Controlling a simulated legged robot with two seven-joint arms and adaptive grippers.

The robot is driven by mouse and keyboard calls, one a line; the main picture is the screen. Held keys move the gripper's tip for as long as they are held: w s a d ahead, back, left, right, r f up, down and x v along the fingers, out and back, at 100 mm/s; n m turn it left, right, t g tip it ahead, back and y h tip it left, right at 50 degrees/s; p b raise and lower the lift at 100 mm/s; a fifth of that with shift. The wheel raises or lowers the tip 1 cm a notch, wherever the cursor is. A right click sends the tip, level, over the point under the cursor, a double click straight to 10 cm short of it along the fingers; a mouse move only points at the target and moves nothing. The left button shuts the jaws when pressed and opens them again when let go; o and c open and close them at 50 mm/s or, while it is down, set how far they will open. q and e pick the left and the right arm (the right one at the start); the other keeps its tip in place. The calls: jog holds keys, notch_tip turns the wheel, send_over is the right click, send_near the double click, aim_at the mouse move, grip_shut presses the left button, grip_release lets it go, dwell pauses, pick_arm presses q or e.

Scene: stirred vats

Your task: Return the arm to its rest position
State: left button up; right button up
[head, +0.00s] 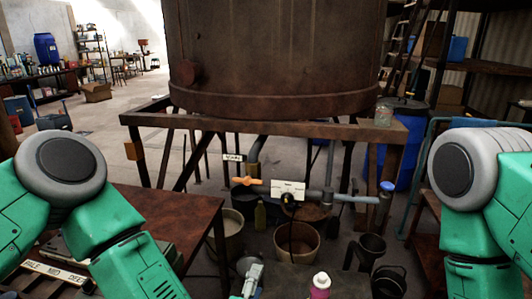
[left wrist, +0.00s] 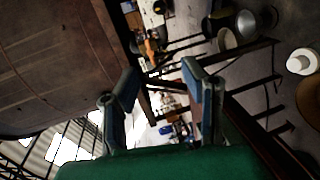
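My left gripper (head: 250,277) shows small and grey at the bottom middle of the head view, low in front of the pipework. In the left wrist view its two fingers (left wrist: 160,80) stand apart with nothing between them, so it is open and empty. My left arm comes in green from the left of the head view. My right arm shows at the right edge, but its gripper is out of view.
A large rusty vat (head: 275,55) stands on a frame (head: 260,128). Below it are a pipe with an orange handle (head: 248,181), a white plate (head: 287,190) and several buckets (head: 297,243). A brown table (head: 170,215) is at left, a pink-red bottle (head: 320,287) at the bottom.

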pick_arm(q)
jog(key=s+a+f+m+g+b, duration=0.2)
jog(key=s+a+f+m+g, duration=0.3)
jog(key=f, duration=0.5)
jog(key=s+a+f+m+g+b, duration=0.2)
jog(key=s+a+f+m+g, duration=0.2)
jog(key=s+a+f+m, duration=0.45)
jog(key=s+a+f+m+g+y, duration=0.1)
jog(key=s+a+f+g, duration=0.1)
jog(key=s+a, duration=0.3)
jog(key=s+a+f+m+g+y+b, duration=0.1)
jog(key=s+a+f+g+y, duration=0.1)
jog(key=s+a, duration=0.4)
notch_tip(320, 180, down, 2)
jog(key=shift+a+g, duration=0.8)
jog(key=shift+a, duration=0.15)
